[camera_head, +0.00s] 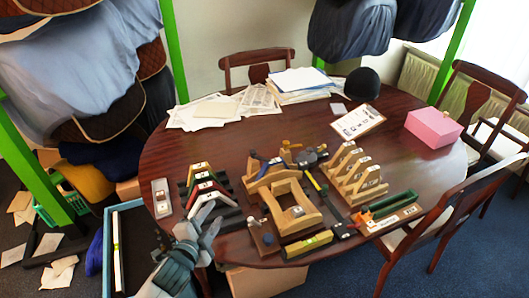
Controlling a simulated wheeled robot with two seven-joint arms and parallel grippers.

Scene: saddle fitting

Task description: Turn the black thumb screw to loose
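My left gripper (200,230) reaches in from the lower left, at the table's front edge. Its grey fingers look apart, with nothing seen between them. It is just in front of the dark slotted rack and left of the wooden fixture (295,212). A small dark knob (267,239) sits on a brown block at the fixture's left front; it may be the black thumb screw, but it is too small to be sure or to tell how tight it is. The gripper is apart from it. My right gripper is not in view.
On the dark wooden table (215,140) stand red, green and white angled pieces (203,185), a wooden rack (357,175), a green-and-wood tool (388,207), a spirit level (307,244), a pink box (433,128) and papers (299,83). A blue-rimmed bin (108,250) stands lower left.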

